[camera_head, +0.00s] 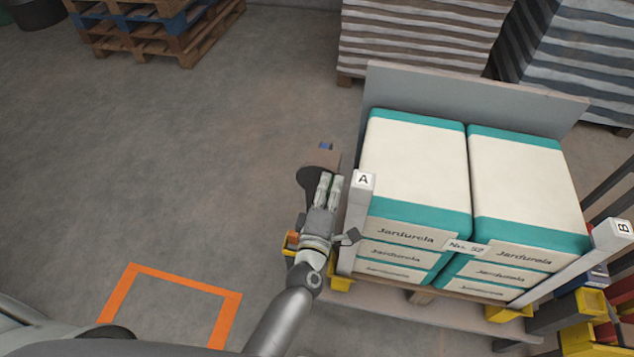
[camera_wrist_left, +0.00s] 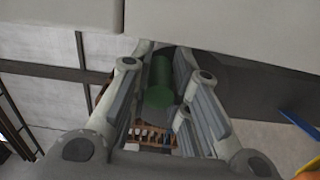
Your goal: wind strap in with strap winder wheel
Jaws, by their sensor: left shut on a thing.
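The strap winder wheel (camera_head: 307,177) shows as a dark disc beside the post marked A (camera_head: 356,215), at the left of the sack stack. My left gripper (camera_head: 327,183) is over the wheel and hides part of it. In the left wrist view a green grip (camera_wrist_left: 160,82) sits between the fingers, with the dark disc (camera_wrist_left: 208,75) behind it. My left gripper (camera_wrist_left: 163,95) is shut on this green grip. I cannot make out the strap in either view. My right gripper is out of view.
Sacks (camera_head: 415,165) fill a pallet (camera_head: 385,302) in front of a grey back panel (camera_head: 470,98). A post marked B (camera_head: 612,233) stands at the right. An orange floor frame (camera_head: 128,280) lies at lower left. The floor (camera_head: 180,150) left of the wheel is clear.

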